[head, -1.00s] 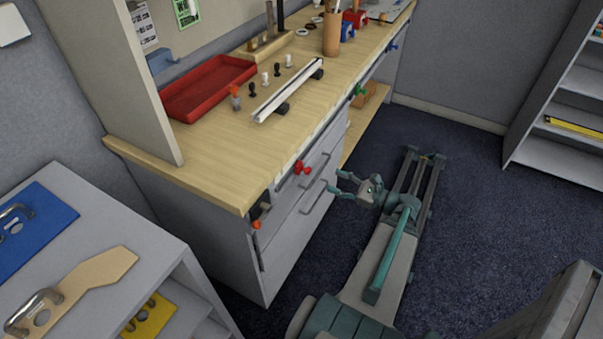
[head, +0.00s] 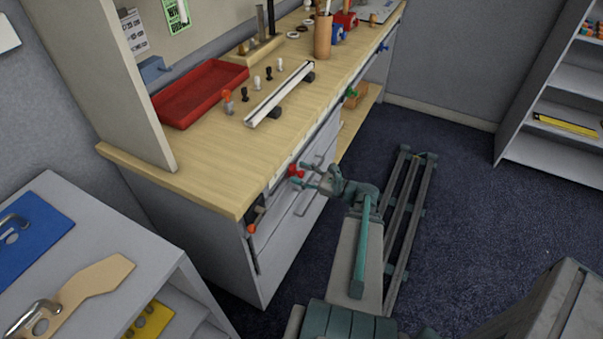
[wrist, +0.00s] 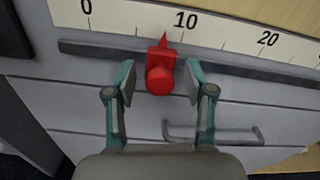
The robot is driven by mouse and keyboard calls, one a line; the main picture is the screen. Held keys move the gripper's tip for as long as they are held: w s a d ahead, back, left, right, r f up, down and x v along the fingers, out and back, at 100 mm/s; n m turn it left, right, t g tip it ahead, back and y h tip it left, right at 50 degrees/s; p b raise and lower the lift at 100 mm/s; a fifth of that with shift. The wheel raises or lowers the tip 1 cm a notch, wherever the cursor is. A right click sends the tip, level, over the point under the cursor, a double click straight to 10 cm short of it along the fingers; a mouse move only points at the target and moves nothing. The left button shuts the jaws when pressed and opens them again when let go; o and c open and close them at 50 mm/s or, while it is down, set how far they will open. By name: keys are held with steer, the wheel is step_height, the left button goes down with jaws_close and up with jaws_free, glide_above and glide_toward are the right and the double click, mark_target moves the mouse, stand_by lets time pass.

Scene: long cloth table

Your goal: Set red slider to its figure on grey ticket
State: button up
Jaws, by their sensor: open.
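The red slider (wrist: 160,72) sits on a dark rail along the cabinet front. Its pointer tip stands a little left of the 10 mark on the white scale (wrist: 225,32). It also shows in the head view (head: 294,171). My gripper (wrist: 161,80) is open, with one finger on each side of the slider and a gap visible on both sides. In the head view my gripper (head: 304,178) is right in front of the slider. A pale grey ticket (head: 133,32) hangs on the board at upper left; its print is too small to read.
A green ticket (head: 176,14) hangs beside the grey one. A drawer handle (wrist: 215,133) is below right of the slider. Orange (head: 251,229), green (head: 350,91) and blue (head: 383,47) knobs are along the cabinet. The tabletop holds a red tray (head: 198,95).

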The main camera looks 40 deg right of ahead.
jaws_close()
stand_by(0.4)
steer(key=shift+w, duration=0.1)
steer(key=p, duration=0.3)
glide_toward(321, 124)
steer(key=x, duration=0.5)
steer(key=shift+d, duration=0.2)
jaws_free()
